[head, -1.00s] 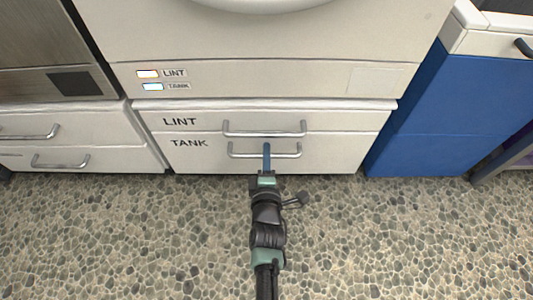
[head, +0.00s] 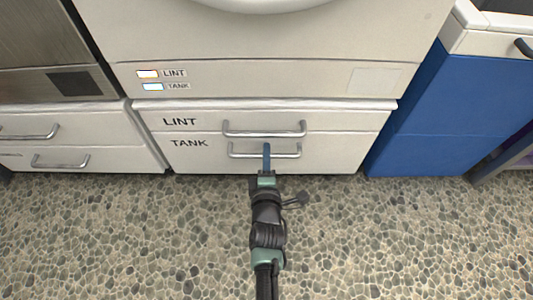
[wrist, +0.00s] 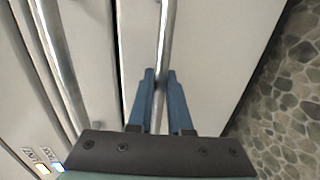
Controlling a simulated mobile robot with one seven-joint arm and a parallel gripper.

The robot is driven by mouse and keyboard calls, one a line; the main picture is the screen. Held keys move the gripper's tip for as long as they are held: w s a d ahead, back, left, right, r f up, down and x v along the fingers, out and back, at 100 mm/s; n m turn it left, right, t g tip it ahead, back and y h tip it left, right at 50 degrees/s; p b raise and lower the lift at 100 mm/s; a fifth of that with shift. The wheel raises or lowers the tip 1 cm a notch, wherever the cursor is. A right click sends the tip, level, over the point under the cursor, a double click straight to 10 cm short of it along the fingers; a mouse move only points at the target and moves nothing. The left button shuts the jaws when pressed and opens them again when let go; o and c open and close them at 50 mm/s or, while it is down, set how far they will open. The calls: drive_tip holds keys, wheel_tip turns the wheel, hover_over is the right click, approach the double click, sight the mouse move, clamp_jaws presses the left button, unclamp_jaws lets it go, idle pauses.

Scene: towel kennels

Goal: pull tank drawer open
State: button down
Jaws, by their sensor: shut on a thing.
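The tank drawer (head: 330,165) is the lower of two white drawers under the machine, marked TANK, and its front looks level with the drawer above. Its silver bar handle (head: 238,153) runs across the middle of the front. My gripper (head: 267,147) is at the middle of this handle, with its blue fingers shut on the bar. In the wrist view the fingertips (wrist: 159,76) close around the handle (wrist: 167,35).
The lint drawer (head: 350,119) with its own handle (head: 264,134) is just above. Another white drawer unit (head: 100,158) stands at left and a blue cabinet (head: 415,115) at right. The pebbled floor (head: 400,240) in front is clear.

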drive_tip(key=shift+s+r, duration=0.1)
drive_tip(key=f+p+v, duration=0.2)
drive_tip(key=p+v, duration=0.2)
drive_tip(key=v, duration=0.8)
drive_tip(key=s+f+p+v, duration=0.1)
drive_tip(key=f+p+v, duration=0.2)
drive_tip(key=v, duration=0.9)
drive_tip(key=f+p+v, duration=0.2)
drive_tip(key=p+v, duration=0.3)
drive_tip(key=v, duration=0.8)
drive_tip(key=shift+s+f+p, duration=0.3)
drive_tip(key=shift+f, duration=0.1)
drive_tip(key=shift+a, duration=0.1)
drive_tip(key=c, duration=0.8)
unclamp_jaws()
drive_tip(key=shift+c, duration=0.2)
drive_tip(key=shift+s, duration=0.1)
